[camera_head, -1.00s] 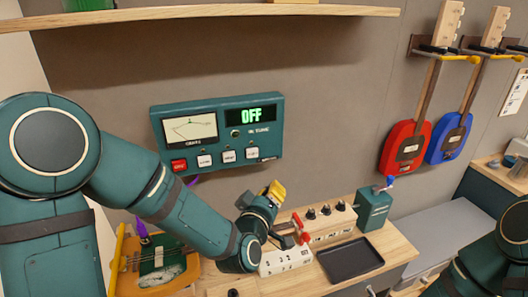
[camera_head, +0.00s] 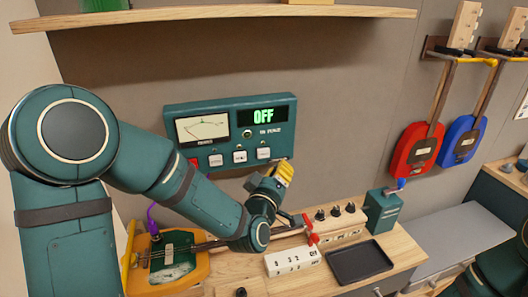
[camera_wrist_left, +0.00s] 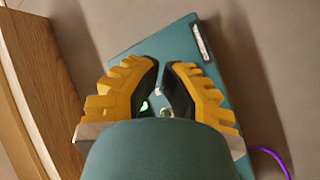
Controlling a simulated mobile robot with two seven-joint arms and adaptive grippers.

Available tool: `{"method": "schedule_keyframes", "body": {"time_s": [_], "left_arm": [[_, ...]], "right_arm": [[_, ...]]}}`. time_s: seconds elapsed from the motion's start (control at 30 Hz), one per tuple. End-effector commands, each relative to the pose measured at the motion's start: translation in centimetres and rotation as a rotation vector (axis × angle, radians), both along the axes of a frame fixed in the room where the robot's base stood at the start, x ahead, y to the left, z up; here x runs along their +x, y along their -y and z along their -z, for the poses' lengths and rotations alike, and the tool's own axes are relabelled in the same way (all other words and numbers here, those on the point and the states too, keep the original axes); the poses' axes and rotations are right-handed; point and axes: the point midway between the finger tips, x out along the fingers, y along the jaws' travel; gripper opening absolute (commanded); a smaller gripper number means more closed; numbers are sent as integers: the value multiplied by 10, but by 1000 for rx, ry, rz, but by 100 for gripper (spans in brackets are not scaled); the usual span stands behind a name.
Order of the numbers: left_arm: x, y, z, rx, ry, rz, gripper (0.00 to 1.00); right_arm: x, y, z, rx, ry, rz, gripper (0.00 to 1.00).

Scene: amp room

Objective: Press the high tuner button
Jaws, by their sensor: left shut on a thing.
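The teal tuner box (camera_head: 225,111) is on the wall in the head view. It has a dial at left and a green display (camera_head: 263,116) reading OFF. Below are a partly hidden red button (camera_head: 194,161) and three pale buttons, at left (camera_head: 215,160), middle (camera_head: 239,157) and right (camera_head: 263,153); their labels are too small to read. My left gripper (camera_head: 284,171), with yellow finger pads, is just below the right pale button. It is shut, but I cannot make out anything held. In the left wrist view its fingers (camera_wrist_left: 160,85) hide part of the tuner (camera_wrist_left: 172,38). My right gripper is out of view.
A wooden shelf (camera_head: 215,21) runs above the tuner. Below are an orange guitar (camera_head: 195,265), a white switch block (camera_head: 292,261), a black tray (camera_head: 360,262) and a teal box (camera_head: 382,212). Red (camera_head: 418,148) and blue (camera_head: 463,140) guitars hang at right.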

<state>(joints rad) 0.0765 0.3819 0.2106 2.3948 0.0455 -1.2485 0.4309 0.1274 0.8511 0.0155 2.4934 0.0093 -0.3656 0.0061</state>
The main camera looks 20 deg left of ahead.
Motion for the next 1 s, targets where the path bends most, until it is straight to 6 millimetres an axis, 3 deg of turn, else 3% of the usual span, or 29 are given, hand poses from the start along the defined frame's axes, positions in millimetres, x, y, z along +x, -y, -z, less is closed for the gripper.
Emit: {"method": "schedule_keyframes", "body": {"time_s": [0.2, 0.4, 1.0], "left_arm": [[25, -17, -2, 0, 0, -1, 0], [40, -27, 1, 0, 1, -2, 0], [46, -31, 0, 0, -1, 1, 0]], "right_arm": [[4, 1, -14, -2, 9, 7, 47], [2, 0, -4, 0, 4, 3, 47], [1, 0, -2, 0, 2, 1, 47]]}}
